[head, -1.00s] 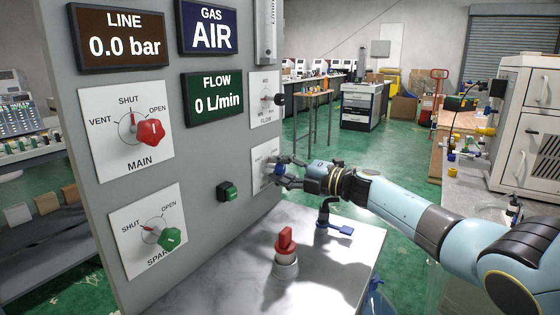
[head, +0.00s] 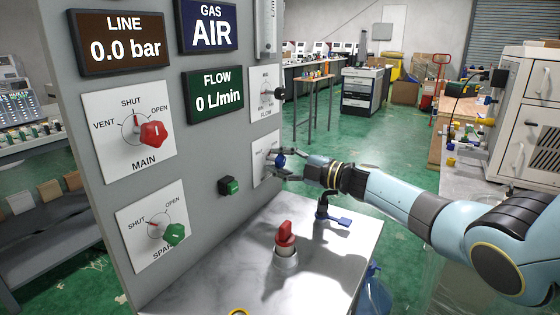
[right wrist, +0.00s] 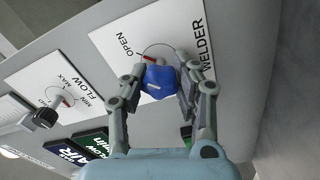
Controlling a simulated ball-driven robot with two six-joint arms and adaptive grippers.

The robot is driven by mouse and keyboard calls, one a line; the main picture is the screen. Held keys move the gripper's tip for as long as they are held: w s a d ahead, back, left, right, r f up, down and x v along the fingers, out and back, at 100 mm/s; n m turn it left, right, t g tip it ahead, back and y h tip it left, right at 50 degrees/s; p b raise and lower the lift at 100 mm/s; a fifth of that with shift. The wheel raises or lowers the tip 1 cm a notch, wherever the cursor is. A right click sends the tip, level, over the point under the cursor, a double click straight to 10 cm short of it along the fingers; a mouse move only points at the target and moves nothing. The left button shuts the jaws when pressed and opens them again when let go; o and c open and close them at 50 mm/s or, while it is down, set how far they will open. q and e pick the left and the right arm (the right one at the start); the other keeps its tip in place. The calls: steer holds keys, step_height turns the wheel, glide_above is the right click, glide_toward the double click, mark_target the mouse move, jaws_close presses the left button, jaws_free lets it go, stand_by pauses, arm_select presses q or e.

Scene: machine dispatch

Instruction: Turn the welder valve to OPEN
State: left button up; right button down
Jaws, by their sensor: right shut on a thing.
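The welder valve is a blue knob (right wrist: 160,79) on a white plate (right wrist: 112,40) marked WELDER, with OPEN printed on it. In the right wrist view, my right gripper (right wrist: 160,73) has a finger on each side of the knob and is shut on it. A small red mark shows beside the knob; the fingers and knob hide much of the dial, so I cannot tell the exact setting. In the head view, my right gripper (head: 286,164) is at the knob (head: 280,161) on the panel's right edge. My left gripper is not in view.
The grey panel (head: 218,150) also carries a red MAIN knob (head: 153,134), a green SPARE knob (head: 175,234), a black FLOW knob (head: 280,93) and a green button (head: 228,186). A red-handled valve (head: 285,235) and a blue-handled lever (head: 338,221) stand on the bench below my right arm.

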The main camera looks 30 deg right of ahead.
steer(key=shift+f, duration=0.1)
steer(key=c, duration=0.9)
jaws_free()
steer(key=shift+c, duration=0.2)
steer(key=shift+s+d, duration=0.1)
steer(key=shift+s+d, duration=0.2)
steer(key=shift+s, duration=0.15)
steer(key=v, duration=1.1)
